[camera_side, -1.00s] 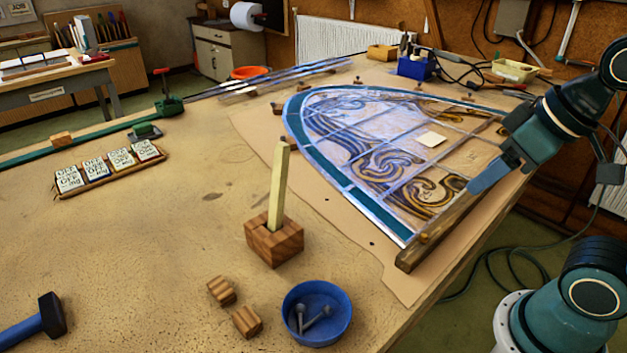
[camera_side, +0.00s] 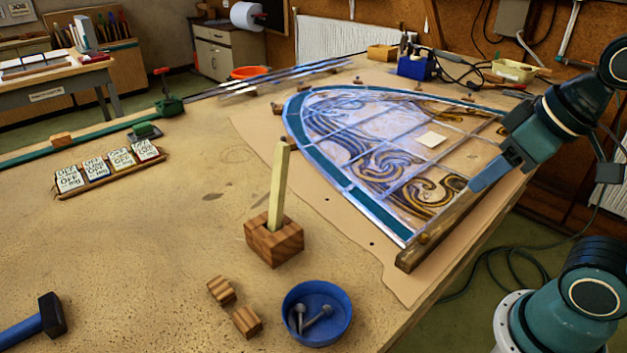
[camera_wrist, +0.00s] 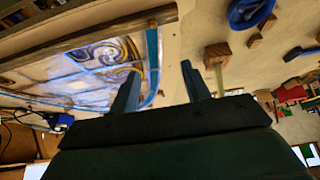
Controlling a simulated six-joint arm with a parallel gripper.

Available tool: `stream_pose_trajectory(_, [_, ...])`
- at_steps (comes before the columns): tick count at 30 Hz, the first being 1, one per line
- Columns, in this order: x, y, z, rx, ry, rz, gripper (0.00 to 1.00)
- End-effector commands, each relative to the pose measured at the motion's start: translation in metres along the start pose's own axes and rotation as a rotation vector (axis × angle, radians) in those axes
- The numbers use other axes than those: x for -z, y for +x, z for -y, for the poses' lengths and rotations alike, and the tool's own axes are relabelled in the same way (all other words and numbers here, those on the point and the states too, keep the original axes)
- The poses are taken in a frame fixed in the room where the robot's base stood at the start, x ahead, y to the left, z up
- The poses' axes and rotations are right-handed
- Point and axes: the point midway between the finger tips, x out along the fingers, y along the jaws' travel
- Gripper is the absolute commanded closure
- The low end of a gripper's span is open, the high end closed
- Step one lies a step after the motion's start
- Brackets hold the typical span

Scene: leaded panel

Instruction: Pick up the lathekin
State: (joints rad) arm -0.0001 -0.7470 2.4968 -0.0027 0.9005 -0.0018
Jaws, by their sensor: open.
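The lathekin (camera_side: 279,186) is a flat pale stick standing nearly upright in a brown wooden block (camera_side: 275,243) left of the leaded panel. In the wrist view, the block (camera_wrist: 217,50) and part of the lathekin (camera_wrist: 220,78) show beyond the right finger. My gripper (camera_side: 474,190) is over the right part of the panel, well to the right of the lathekin. In the wrist view, my gripper's two fingers (camera_wrist: 159,68) stand apart with nothing held between them.
The leaded panel (camera_side: 362,205) lies on brown paper with a wooden batten (camera_side: 440,232) along its near right edge. A blue bowl of nails (camera_side: 333,304), two small wooden blocks (camera_side: 234,305) and a hammer (camera_side: 50,314) sit nearer.

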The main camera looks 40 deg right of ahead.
Motion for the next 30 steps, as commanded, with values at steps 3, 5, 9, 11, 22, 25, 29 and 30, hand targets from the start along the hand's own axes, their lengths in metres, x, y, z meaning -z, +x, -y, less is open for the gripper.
stream_pose_trajectory(3, [0.006,-0.001,0.003,0.010,-0.022,0.005,0.53])
stream_pose_trajectory(5, [0.012,-0.001,0.006,0.020,-0.043,0.010,0.53])
stream_pose_trajectory(9, [0.032,-0.003,0.016,0.054,-0.119,0.026,0.53])
stream_pose_trajectory(11, [0.043,-0.003,0.021,0.074,-0.162,0.034,0.53])
stream_pose_trajectory(22, [0.120,0.005,0.059,0.220,-0.479,0.077,0.53])
stream_pose_trajectory(25, [0.139,0.011,0.069,0.261,-0.565,0.085,0.53])
stream_pose_trajectory(29, [0.162,0.021,0.081,0.314,-0.678,0.093,0.53])
stream_pose_trajectory(30, [0.168,0.024,0.084,0.330,-0.713,0.095,0.53])
